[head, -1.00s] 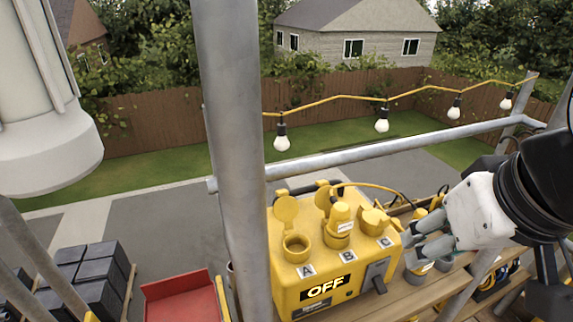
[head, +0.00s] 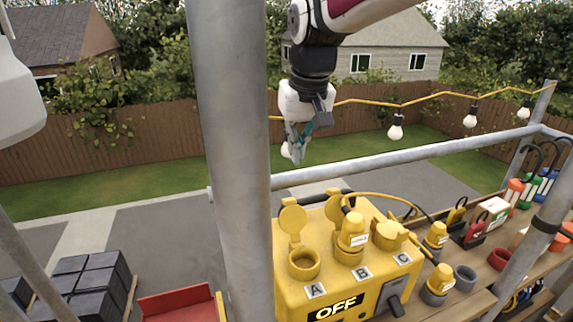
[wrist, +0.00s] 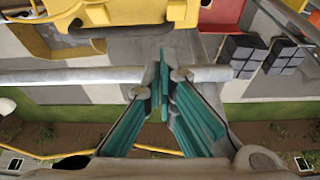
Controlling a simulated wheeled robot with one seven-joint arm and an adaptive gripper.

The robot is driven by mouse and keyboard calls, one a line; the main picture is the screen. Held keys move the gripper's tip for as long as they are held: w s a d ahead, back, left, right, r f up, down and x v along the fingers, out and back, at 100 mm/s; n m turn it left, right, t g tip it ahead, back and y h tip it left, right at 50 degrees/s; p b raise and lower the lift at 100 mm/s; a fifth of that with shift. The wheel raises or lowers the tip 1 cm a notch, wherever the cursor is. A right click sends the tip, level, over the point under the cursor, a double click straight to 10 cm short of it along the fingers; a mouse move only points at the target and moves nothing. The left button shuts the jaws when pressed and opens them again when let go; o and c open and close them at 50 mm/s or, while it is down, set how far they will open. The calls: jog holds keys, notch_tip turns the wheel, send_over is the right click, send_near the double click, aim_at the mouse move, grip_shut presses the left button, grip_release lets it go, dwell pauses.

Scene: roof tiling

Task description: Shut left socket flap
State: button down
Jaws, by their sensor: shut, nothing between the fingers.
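The yellow power box (head: 290,288) stands on the plank behind the scaffold pole, its front reading OFF. The left socket, A (head: 304,264), is an open empty ring. Its round yellow flap (head: 293,219) stands up behind it, open. A yellow plug (head: 352,232) sits in socket B, with its flap raised behind. Socket C's flap (head: 390,235) is tilted; I cannot tell whether it is fully shut. My gripper (head: 297,152) points down, shut and empty, above and beyond the box, apart from the flap. In the wrist view its fingertips (wrist: 164,68) meet.
A grey scaffold pole (head: 230,150) stands just left of the box. A horizontal rail (head: 400,157) runs behind the box. A yellow cable (head: 400,198) loops from the plug. Plugs and tools crowd the plank to the right. Bulbs (head: 396,128) hang beyond the rail.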

aim_at(292, 220)
jog(key=x, duration=0.4)
jog(key=w+a+x, duration=0.1)
jog(key=x, duration=0.3)
jog(key=a+x, duration=0.1)
jog(key=x, duration=0.3)
jog(key=shift+w+a, duration=0.25)
jog(key=s, duration=0.1)
jog(key=s+d+r+p, duration=0.1)
jog(key=s, duration=0.1)
jog(key=shift+s+d+r, duration=0.15)
jog(key=shift+r, duration=0.05)
